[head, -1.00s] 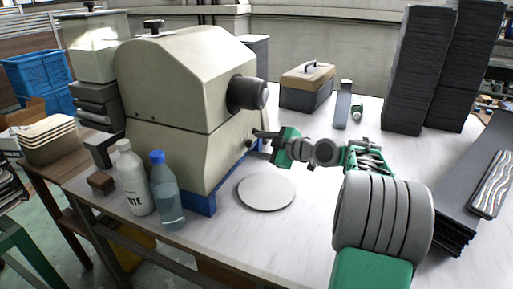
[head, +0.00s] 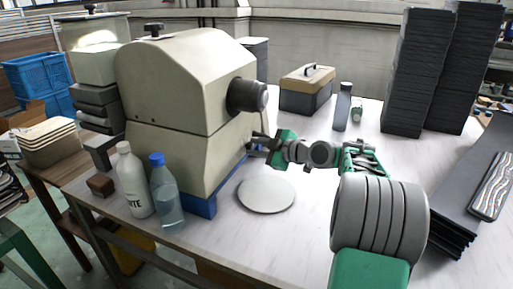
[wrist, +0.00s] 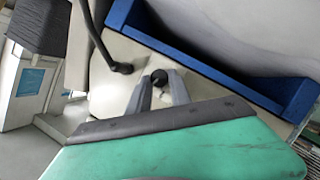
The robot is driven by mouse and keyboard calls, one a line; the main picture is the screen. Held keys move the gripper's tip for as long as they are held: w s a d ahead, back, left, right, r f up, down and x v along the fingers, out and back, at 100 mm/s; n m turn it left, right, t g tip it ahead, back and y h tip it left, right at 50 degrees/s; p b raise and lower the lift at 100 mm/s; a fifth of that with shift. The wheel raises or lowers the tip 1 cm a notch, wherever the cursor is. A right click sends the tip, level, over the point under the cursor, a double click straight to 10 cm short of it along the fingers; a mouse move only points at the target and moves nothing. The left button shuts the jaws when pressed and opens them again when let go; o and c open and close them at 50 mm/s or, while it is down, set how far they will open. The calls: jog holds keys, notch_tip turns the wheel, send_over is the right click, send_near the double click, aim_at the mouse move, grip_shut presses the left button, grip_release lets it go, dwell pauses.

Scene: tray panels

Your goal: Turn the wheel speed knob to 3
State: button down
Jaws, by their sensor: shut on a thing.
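The beige machine (head: 175,110) stands on the table with its lower front panel facing right. My gripper (head: 258,146) is at this panel, low and near the blue base (head: 205,203). In the wrist view my gripper (wrist: 160,90) has its two grey fingers on either side of a small black knob (wrist: 159,77), shut on it. The knob's scale and pointer cannot be read. A black bent lever or cable (wrist: 122,67) is left of the knob in the wrist view.
A round grey disc (head: 266,194) lies on the table below my gripper. A white bottle (head: 133,182) and a clear blue-capped bottle (head: 166,193) stand at the machine's left front. A toolbox (head: 306,91) and dark stacks (head: 413,75) stand farther back.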

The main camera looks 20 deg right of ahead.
jog(key=shift+r+p, duration=0.25)
jog(key=shift+p, duration=0.3)
jog(key=shift+m+g+p, duration=0.3)
jog(key=shift+m+p, duration=0.1)
jog(key=shift+f, duration=0.1)
jog(key=c, duration=1.2)
grip_release()
jog(key=shift+f, duration=0.1)
jog(key=shift+o, duration=0.2)
jog(key=shift+d, duration=0.1)
jog(key=v, duration=0.7)
jog(key=shift+s+d, duration=0.2)
jog(key=shift+s, duration=0.1)
